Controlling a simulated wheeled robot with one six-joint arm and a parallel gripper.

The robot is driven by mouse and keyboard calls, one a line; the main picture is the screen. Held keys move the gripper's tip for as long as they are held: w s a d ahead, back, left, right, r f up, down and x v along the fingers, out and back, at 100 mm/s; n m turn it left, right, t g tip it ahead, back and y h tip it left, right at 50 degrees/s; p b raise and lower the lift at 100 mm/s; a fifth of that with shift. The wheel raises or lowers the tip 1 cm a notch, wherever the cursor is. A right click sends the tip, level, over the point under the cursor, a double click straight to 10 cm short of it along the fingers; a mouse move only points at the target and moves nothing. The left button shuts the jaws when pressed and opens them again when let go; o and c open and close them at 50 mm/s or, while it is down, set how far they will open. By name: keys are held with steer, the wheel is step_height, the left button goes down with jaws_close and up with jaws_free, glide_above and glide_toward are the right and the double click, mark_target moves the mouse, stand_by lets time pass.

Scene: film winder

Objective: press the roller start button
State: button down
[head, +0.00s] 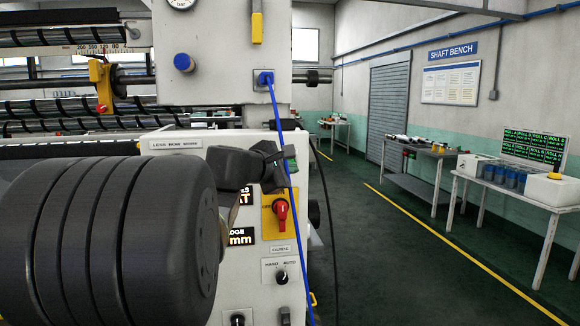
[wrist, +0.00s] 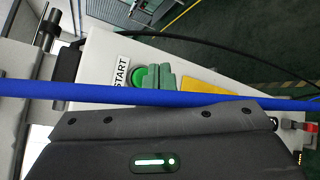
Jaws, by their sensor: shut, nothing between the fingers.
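The green start button (wrist: 138,76) shows in the wrist view on the pale panel, beside a label reading START (wrist: 120,71). My gripper (wrist: 158,77) has its fingers together and empty, with the tips right at the button and overlapping its right side. I cannot tell whether they touch it. In the head view my gripper (head: 284,162) is at the upper right of the machine's control panel (head: 215,165), and the button is hidden behind it.
A blue cable (wrist: 100,92) crosses close in front of my gripper and hangs down the panel in the head view (head: 289,215). A red rotary switch (head: 280,209) on a yellow plate sits below my gripper. Benches stand at the right beyond open floor.

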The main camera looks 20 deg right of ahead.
steer(key=s, duration=0.2)
steer(key=s+a, duration=0.1)
steer(key=shift+s+b, duration=0.35)
steer(key=shift+s, duration=0.05)
steer(key=shift+w, duration=0.1)
steer(key=s, duration=0.4)
steer(key=shift+a+p, duration=0.4)
stand_by(0.5)
steer(key=shift+w, duration=0.15)
